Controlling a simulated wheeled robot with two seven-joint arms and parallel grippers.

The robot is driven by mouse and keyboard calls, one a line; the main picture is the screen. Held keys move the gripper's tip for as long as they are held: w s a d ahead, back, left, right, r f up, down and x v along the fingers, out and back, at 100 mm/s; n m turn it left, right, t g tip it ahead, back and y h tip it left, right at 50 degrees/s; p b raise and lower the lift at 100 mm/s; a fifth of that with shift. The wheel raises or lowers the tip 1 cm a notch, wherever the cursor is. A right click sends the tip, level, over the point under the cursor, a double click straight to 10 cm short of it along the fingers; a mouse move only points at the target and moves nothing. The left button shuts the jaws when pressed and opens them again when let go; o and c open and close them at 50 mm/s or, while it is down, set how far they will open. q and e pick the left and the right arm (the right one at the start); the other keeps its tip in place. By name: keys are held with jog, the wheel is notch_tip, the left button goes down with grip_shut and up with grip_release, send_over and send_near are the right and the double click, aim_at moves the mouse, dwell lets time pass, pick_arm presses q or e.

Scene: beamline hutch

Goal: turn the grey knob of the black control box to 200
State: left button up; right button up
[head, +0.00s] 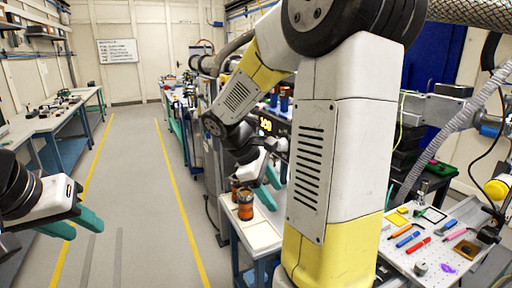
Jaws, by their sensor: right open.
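The black control box (284,128) stands behind my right arm, partly hidden by it. Its lit orange display (265,124) is too small to read surely. The grey knob cannot be clearly made out; my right wrist and arm cover much of the box front. My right gripper (274,197) has teal fingers apart and empty, pointing down and right, below and in front of the box. My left gripper (86,231) is at the far left over the floor, far from the box, its teal fingers apart with nothing between them.
Amber jars (245,207) stand on a pale-topped bench (262,238) just under my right gripper. A side table (398,258) at right holds pens and small tools. A bench (48,122) runs along the left wall. The aisle floor (145,190) is clear.

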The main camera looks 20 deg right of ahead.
jog(key=w+d+r+n+h, duration=0.2)
jog(key=w+d+n+h, duration=0.1)
jog(key=w+n+h, duration=0.5)
jog(key=n+t+h, duration=0.2)
jog(key=h, duration=0.2)
send_near(281, 145)
jog(key=w+d+f, duration=0.1)
jog(key=w+d, duration=0.1)
jog(key=d, duration=0.7)
jog(key=shift+w, duration=0.3)
jog(key=shift+d+f, duration=0.1)
jog(key=shift+d, duration=0.05)
grip_shut()
